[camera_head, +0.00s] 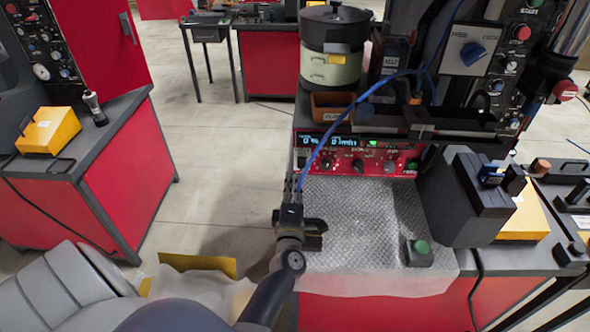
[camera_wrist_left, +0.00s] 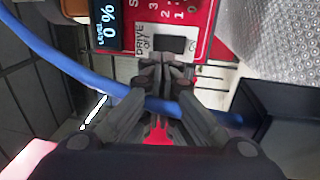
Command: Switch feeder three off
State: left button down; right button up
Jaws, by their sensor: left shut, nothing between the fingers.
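A red control panel (camera_head: 395,160) with a lit display, knobs and a green light stands below a round feeder bowl (camera_head: 333,62). No feeder number is readable. In the left wrist view, the panel's display (camera_wrist_left: 108,25) reads LEVEL 0 %, and a black switch (camera_wrist_left: 176,44) sits beside the word DRIVE. The switch's position is unclear. My left gripper (camera_head: 294,183) is at the panel's lower left corner. In the wrist view its shut, empty fingertips (camera_wrist_left: 164,62) are just below the switch and partly overlap it; contact cannot be told. My right gripper is out of view.
A blue hose (camera_head: 330,130) hangs down across the panel's left side and passes across my left gripper in the wrist view. A dark block (camera_wrist_left: 285,110) lies right of the gripper.

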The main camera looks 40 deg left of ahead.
aim_at(296, 157)
pick_arm(q)
jog(key=x, duration=0.4)
jog(key=shift+w+a, duration=0.15)
jog(key=shift+w, duration=0.05)
jog(key=shift+w+a, duration=0.1)
jog(key=shift+w, duration=0.05)
jog(key=shift+w+a+r, duration=0.15)
jog(key=shift+w+r, duration=0.05)
